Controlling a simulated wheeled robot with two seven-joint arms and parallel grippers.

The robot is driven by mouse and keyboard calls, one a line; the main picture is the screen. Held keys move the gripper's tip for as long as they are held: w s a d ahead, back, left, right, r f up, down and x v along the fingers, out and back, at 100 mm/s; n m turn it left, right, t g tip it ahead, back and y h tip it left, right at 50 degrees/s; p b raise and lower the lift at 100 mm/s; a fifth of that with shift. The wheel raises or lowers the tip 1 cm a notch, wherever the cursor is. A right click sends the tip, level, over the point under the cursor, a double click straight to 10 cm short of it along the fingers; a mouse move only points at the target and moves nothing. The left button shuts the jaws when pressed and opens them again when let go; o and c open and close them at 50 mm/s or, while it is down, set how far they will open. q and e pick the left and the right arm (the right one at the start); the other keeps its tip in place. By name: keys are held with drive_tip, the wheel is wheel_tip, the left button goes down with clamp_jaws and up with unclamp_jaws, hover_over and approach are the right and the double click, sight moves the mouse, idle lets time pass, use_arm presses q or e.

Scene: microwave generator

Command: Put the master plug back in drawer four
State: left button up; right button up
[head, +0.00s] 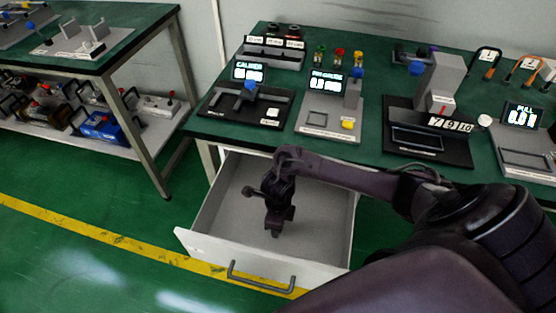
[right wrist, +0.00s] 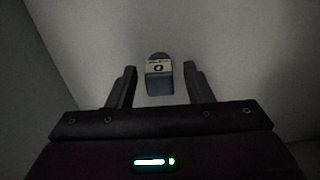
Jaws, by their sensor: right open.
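A drawer (head: 312,257) under the green bench is pulled open. Its number cannot be read. My right gripper (head: 277,228) reaches down into it, pointing at the drawer floor. In the right wrist view the fingers (right wrist: 159,90) are open and apart. A small dark grey piece with a pale label (right wrist: 158,67), likely the master plug, lies on the drawer floor. It shows between and just beyond the fingertips, and neither finger visibly touches it. In the head view the gripper hides it. My left gripper is not in view.
The drawer walls (head: 207,198) stand close around my right gripper. On the bench (head: 375,135) above are a caliper station (head: 245,105), a pin gauge station (head: 325,118), a block stand (head: 435,95) and a pull tester (head: 522,145). A second table stands at the left.

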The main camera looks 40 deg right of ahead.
drive_tip(key=shift+r, duration=0.2)
wheel_tip(320, 180, up, 12)
drive_tip(key=p, duration=0.4)
idle(0.4)
